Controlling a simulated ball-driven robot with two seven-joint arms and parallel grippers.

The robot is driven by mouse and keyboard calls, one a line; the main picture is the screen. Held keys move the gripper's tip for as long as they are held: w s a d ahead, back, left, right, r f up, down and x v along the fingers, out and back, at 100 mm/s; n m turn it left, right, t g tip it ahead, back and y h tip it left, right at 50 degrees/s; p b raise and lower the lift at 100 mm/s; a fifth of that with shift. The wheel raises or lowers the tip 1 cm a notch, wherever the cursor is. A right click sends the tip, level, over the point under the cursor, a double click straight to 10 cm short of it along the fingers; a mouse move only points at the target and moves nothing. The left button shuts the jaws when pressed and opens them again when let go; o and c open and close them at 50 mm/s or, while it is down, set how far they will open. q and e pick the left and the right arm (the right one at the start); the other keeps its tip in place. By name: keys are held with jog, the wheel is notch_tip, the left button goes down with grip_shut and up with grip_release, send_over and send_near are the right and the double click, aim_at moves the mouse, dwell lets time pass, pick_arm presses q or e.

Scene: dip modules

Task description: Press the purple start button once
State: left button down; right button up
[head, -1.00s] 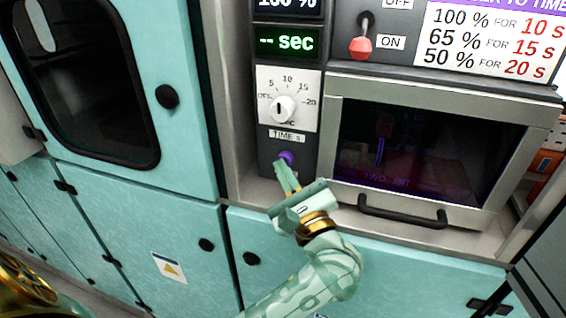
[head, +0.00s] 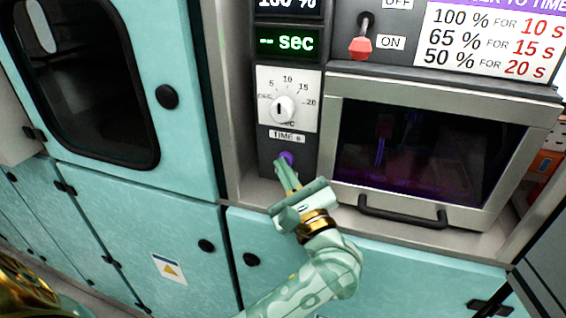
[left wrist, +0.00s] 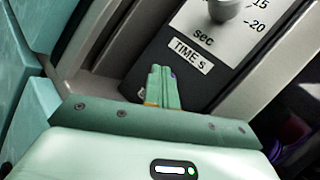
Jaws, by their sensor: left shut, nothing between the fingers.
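The purple start button (head: 286,158) sits low on the dark control panel (head: 268,165), under the "TIME s" label (head: 287,136). My left gripper (head: 284,166) is shut with nothing between its fingers. Its fingertips are right at the button, just below and in front of it; I cannot tell whether they touch. In the left wrist view the shut fingers (left wrist: 161,72) point at the panel below the label, and only a sliver of purple (left wrist: 173,73) shows beside the tips. My right gripper is not in view.
A white time dial (head: 283,108) and a green "-- sec" display (head: 286,42) are above the button. A red-tipped toggle switch (head: 361,46) is at upper right. The windowed door (head: 430,150) with a black handle (head: 402,214) stands right of the panel.

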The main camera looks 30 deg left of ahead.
pick_arm(q)
jog(key=shift+f, duration=0.7)
jog(key=shift+s+d+f, duration=0.1)
jog(key=shift+s+f, duration=0.1)
jog(key=shift+s, duration=0.3)
jog(key=shift+s+d, duration=0.25)
jog(key=shift+s, duration=1.05)
jog(key=shift+s+d+r, duration=0.15)
jog(key=shift+s, duration=0.4)
jog(key=shift+s+d+r, duration=0.1)
jog(key=shift+s+d, duration=0.05)
jog(key=shift+s, duration=0.35)
